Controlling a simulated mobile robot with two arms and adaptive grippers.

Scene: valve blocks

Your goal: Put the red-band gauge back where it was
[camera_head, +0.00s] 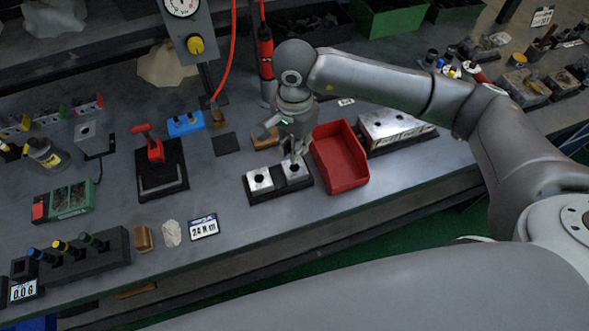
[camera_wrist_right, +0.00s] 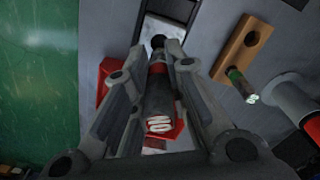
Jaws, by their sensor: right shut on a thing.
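My right gripper (camera_head: 295,155) is over the right one of two metal valve blocks (camera_head: 260,181) on a dark base. In the right wrist view its fingers (camera_wrist_right: 158,85) are shut on a dark cylinder with a red band, the red-band gauge (camera_wrist_right: 158,68). The left block's hole looks empty. A dark rack (camera_head: 108,249) at lower left holds blue, yellow and green-topped pieces. My left gripper is not in view.
A red bin (camera_head: 340,158) stands just right of the blocks. A metal box (camera_head: 395,128) is behind it. A wooden block (camera_wrist_right: 243,48) lies beside the gripper, with a green-banded piece (camera_wrist_right: 241,86) near it. A red-handled fixture (camera_head: 158,165) stands to the left.

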